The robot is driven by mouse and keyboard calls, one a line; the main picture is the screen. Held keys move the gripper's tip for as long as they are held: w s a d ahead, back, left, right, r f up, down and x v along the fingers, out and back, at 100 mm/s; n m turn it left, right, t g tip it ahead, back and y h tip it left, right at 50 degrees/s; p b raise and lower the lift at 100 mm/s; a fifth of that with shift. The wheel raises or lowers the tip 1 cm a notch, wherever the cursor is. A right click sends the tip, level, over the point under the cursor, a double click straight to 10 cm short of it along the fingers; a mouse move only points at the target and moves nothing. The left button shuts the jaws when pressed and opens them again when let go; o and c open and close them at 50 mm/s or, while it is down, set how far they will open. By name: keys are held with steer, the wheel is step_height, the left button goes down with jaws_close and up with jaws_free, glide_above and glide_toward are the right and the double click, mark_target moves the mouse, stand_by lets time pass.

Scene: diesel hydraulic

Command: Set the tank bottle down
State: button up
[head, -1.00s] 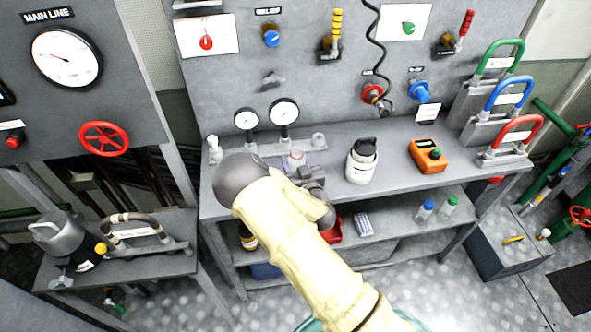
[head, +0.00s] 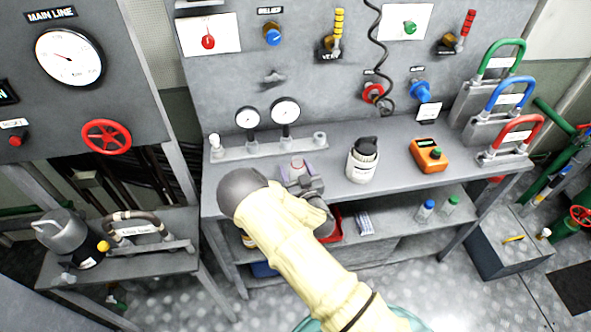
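My gripper (head: 300,181) is over the front of the grey workbench (head: 335,192), left of the white jar. A small bottle with a reddish cap, which I take to be the tank bottle (head: 297,164), shows between its fingers. The gripper appears shut on it. The bottle looks roughly upright. Its lower part is hidden by the gripper, so I cannot tell whether its base touches the bench top. My pale-sleeved arm hides the bench's front left part.
A bar with two gauges (head: 268,145) stands behind the gripper. A white jar with a black lid (head: 362,163) and an orange meter (head: 428,155) stand to the right. Bare bench shows between them. Blue-capped (head: 425,210) and green-capped (head: 449,206) bottles stand on the lower shelf.

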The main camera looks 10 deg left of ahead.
steer(key=shift+o, duration=0.3)
steer(key=shift+r, duration=0.2)
steer(key=b+v, duration=0.2)
steer(key=v, duration=1)
steer(key=shift+b, duration=0.3)
steer(key=shift+w, duration=0.1)
